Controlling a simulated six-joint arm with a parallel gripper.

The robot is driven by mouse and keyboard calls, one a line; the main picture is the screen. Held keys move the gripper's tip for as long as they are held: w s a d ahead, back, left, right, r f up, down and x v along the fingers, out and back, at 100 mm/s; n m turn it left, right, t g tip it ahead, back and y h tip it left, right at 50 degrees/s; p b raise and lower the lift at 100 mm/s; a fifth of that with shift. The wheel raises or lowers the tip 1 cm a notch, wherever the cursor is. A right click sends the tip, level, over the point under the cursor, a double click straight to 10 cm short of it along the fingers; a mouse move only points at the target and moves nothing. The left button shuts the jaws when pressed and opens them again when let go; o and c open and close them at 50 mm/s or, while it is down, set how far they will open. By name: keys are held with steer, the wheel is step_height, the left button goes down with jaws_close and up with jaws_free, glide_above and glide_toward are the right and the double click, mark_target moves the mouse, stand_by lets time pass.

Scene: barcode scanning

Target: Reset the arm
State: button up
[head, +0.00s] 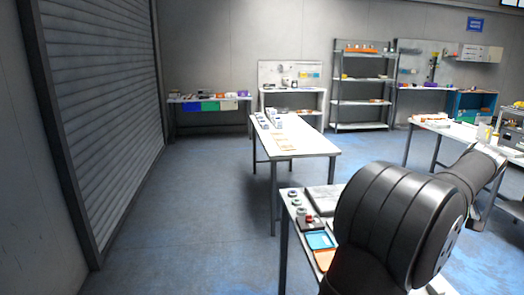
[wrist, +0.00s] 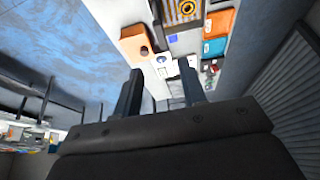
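My arm fills the lower right of the head view, with a large dark rounded joint in front and a link reaching to the right. The gripper itself cannot be made out there. In the wrist view my gripper (wrist: 160,92) shows two dark fingers spread apart with a clear gap between them. Nothing is held between the fingers. The fingers point toward a work table (wrist: 108,18), seen tilted, with small items on it. None of these touches the fingers as far as I can tell.
The near table (head: 289,222) holds a blue tray (head: 320,240), an orange tray (head: 324,260) and a small red-and-black device (head: 310,222). A long white table (head: 312,146) stands behind it. Shelves (head: 362,104) line the back wall. The floor at left is clear.

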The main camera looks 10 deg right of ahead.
steer(key=x, duration=1.2)
steer(key=shift+f, duration=0.15)
step_height(320, 180, down, 5)
steer(key=shift+w, duration=0.15)
steer(key=shift+d+r, duration=0.1)
steer(key=shift+r, duration=0.15)
steer(key=v, duration=1.7)
steer(key=a+x, duration=0.1)
steer(key=x, duration=0.9)
steer(key=shift+w+a, duration=0.15)
steer(key=shift+w, duration=0.15)
steer(key=shift+o, duration=0.6)
steer(key=o, duration=1.2)
steer(key=v, duration=0.4)
steer(key=w+v, duration=0.1)
steer(key=v, duration=0.8)
steer(key=shift+w+r, duration=0.2)
steer(key=shift+r, duration=0.2)
steer(key=shift+o, duration=0.2)
steer(key=x, duration=0.9)
steer(key=shift+f, duration=0.3)
